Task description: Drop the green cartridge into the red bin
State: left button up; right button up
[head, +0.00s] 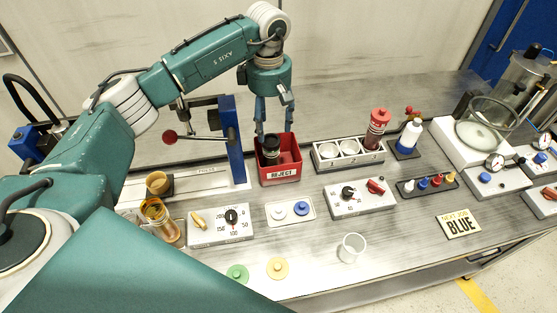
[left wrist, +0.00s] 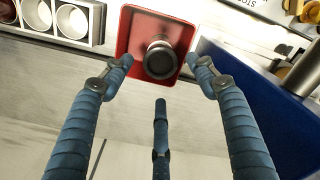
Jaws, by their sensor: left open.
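The red bin (head: 280,175), labelled REJECT, stands on the bench below my left gripper (head: 273,128). A cartridge with a dark round cap (head: 270,146) stands inside the bin, near its back left. The left wrist view looks down on its cap (left wrist: 160,60) within the red walls (left wrist: 129,35). The cartridge's body is mostly hidden, so I cannot tell if it is green. The fingers of my left gripper are spread apart above the bin, with no object between them. My right gripper is not in view.
A blue press post (head: 232,140) stands close left of the bin. A white rack (head: 327,160) holding a red cartridge (head: 377,128) stands to its right. Control boxes and a small button plate (head: 290,221) lie in front. A clear cup (head: 351,247) stands near the front edge.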

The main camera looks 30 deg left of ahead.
pick_arm(q)
notch_tip(320, 180, up, 10)
jog(key=shift+r, duration=0.2)
dwell(0.5)
